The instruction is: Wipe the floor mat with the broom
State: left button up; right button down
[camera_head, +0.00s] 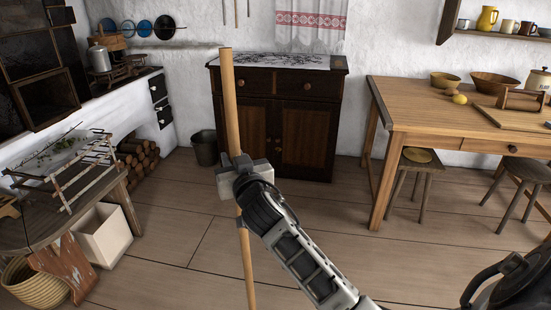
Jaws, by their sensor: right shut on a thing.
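A long light-wood broom handle (232,105) stands nearly upright in the middle of the head view, leaning slightly. My right gripper (238,178) is shut around the handle, around the middle of the part that shows. The handle runs out of the bottom of the picture, so the broom's head is hidden. No floor mat shows in this view; only bare plank floor (180,255) is seen. My left gripper is not in view.
A dark cabinet (305,130) stands against the back wall, with a bucket (206,148) beside it. A wooden table (420,118) and stools (413,172) are at the right. A low table (30,232), white bin (103,238) and basket (33,287) are at the left.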

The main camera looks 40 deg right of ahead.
aim_at(235, 141)
jog(key=shift+s+r+p, duration=0.1)
jog(key=shift+r+p, duration=2.35)
jog(key=shift+r, duration=0.65)
